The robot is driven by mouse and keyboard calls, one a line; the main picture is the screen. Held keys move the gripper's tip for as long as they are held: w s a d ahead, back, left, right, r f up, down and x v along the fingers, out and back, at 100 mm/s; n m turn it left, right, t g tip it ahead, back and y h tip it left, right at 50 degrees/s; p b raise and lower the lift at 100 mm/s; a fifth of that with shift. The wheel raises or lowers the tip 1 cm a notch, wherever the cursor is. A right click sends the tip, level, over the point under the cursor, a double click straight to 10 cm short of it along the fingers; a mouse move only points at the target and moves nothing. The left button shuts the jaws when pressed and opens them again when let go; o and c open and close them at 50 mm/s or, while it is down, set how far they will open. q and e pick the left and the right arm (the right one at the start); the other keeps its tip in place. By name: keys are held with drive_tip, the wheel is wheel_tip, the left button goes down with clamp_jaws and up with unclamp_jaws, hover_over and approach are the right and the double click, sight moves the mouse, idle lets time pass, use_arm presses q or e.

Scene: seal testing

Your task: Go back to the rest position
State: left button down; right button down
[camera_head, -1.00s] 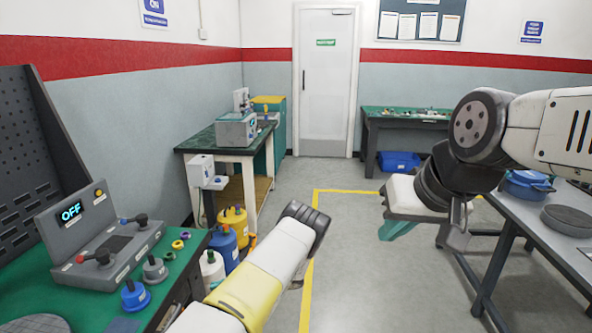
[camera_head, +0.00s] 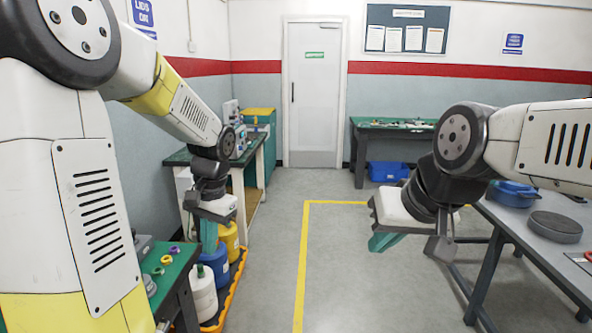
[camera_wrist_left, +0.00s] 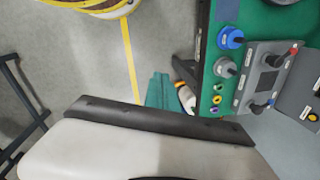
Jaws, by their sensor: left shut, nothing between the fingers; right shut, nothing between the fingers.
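My left arm fills the left side of the head view, raised and bent. Its gripper (camera_head: 209,238) hangs pointing down, with teal fingers shut and empty, in front of the bottles on the floor. The left wrist view shows these teal fingers (camera_wrist_left: 160,91) together over the floor beside the green bench. My right gripper (camera_head: 384,241) is shut and empty, its teal fingers angled down over the floor, left of the right-hand table. The right forearm comes in from the right edge.
The green bench (camera_wrist_left: 222,100) with a grey control box (camera_wrist_left: 268,78) is mostly behind my left arm. A grey table (camera_head: 535,235) with a blue pot (camera_head: 513,193) stands at right. The middle floor is clear.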

use_arm(q)
drive_tip(key=s+d+r+n+t+h, duration=0.1)
drive_tip(key=s+d+r+t+h, duration=0.1)
drive_tip(key=s+r, duration=0.3)
drive_tip(key=s+d+r+n+t+h, duration=0.1)
drive_tip(key=s+d+r+n+t, duration=0.1)
drive_tip(key=s, duration=0.7)
wheel_tip(320, 180, up, 3)
drive_tip(key=shift+d+r+n+t+h, duration=0.15)
drive_tip(key=shift+d+n+t+h, duration=0.2)
drive_tip(key=shift+d+t, duration=0.6)
drive_tip(key=shift+a, duration=0.15)
